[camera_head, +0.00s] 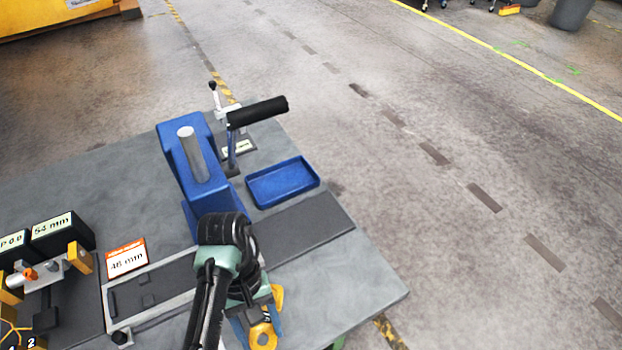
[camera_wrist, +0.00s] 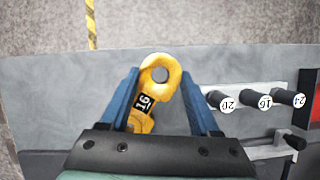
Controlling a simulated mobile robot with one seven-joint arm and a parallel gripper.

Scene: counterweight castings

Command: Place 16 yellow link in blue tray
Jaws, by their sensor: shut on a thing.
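A yellow link marked 16 (camera_wrist: 146,105) is between the blue fingers of my gripper (camera_wrist: 161,84), which is shut on it. Its ring end with a hole sticks out past the fingertips. In the head view the link (camera_head: 263,336) shows at the bottom, over the front part of the table, partly hidden by my arm. The blue tray (camera_head: 283,183) lies on the table beyond my gripper, to the right of a blue press-like stand. It looks empty. The wrist view does not show the tray.
A tall blue stand (camera_head: 178,154) with a black-handled lever (camera_head: 258,111) stands left of and behind the tray. A dark mat (camera_head: 305,228) lies before the tray. Labelled pegs (camera_wrist: 264,101) show in the wrist view. Black boxes (camera_head: 62,235) and a 46 mm sign (camera_head: 127,259) are left.

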